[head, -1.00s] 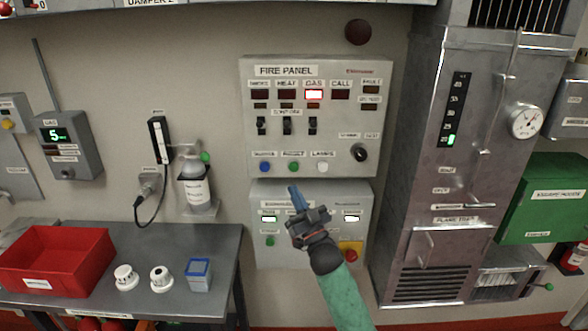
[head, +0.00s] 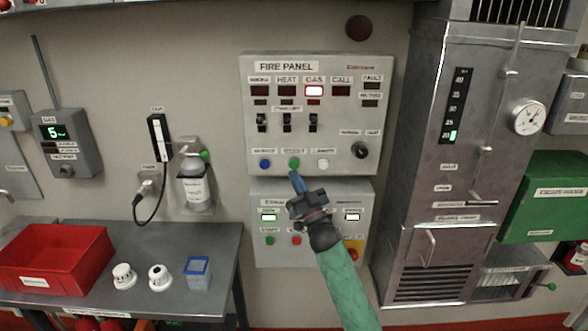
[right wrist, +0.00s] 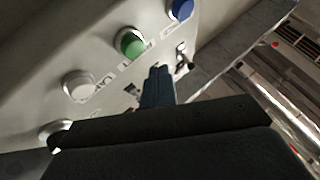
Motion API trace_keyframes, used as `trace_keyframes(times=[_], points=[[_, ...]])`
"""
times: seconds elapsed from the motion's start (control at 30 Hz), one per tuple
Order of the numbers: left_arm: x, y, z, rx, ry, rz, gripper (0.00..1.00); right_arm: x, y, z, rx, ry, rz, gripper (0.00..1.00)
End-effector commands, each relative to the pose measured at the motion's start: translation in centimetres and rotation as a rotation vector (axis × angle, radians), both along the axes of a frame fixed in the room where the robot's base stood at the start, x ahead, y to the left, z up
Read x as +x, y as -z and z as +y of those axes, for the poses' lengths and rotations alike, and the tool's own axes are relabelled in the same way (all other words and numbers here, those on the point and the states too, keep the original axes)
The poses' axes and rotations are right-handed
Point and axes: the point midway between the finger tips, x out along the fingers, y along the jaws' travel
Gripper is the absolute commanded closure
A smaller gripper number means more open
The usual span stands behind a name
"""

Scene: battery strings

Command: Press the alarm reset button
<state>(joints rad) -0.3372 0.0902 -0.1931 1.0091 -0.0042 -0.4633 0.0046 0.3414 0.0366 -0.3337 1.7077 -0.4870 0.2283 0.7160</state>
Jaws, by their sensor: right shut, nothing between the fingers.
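Below the fire panel is a second panel (head: 262,195) with lit displays and small buttons. A metal bench (head: 215,245) with a red tray (head: 100,262) stands at left. A grey metal cabinet (head: 400,200) stands close at right.

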Motion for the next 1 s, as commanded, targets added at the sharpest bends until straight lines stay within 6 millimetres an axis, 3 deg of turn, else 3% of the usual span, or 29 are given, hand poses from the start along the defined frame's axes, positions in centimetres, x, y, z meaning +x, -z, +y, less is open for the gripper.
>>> trace_keyframes(times=[0.13, 0.3, 0.57, 1.0], points=[[1.0, -0.4, -0.2, 0.000, 0.000, -0.005, 0.46, 1.3, 0.1, 0.0, -0.001, 0.001, 0.000, 1.00], [0.8, -0.8, -0.2, 0.000, 0.000, 0.000, 0.46, 2.0, 0.0, 0.0, -0.001, 0.001, 0.000, 1.00], [0.1, -0.7, -0.2, 0.001, 0.000, 0.007, 0.46, 2.1, 0.0, 0.0, 0.001, 0.001, 0.000, 1.00], [1.7, -0.9, -0.7, -0.005, -0.001, -0.009, 0.46, 2.1, 0.0, 0.0, 0.001, 0.001, 0.000, 1.00]])
